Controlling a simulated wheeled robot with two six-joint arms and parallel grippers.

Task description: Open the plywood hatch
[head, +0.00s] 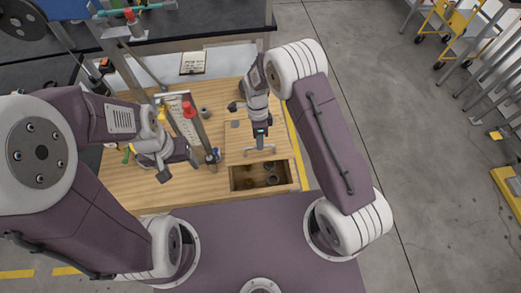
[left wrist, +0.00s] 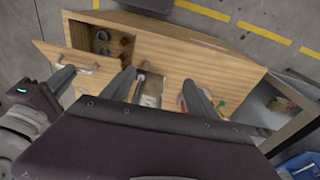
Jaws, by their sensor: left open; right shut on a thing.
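The plywood hatch (head: 244,133) is a flat light-wood panel in the tabletop, with a metal bar handle (head: 260,150) near its front edge. In front of it an open compartment (head: 240,184) shows dark round things inside. My right gripper (head: 260,138) is shut on the handle from above. In the left wrist view the hatch (left wrist: 62,58) and handle (left wrist: 88,71) lie at the left, beside the compartment (left wrist: 80,36). My left gripper (head: 160,170) is open over the table left of the hatch. Its fingers (left wrist: 158,88) show apart in the left wrist view.
The wooden table (head: 150,195) holds a red-topped tool (head: 189,108), a white sheet (head: 180,120) and a small grey cup (head: 205,112) between my arms. A notebook (head: 193,63) lies behind. Open floor (head: 420,150) is at the right.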

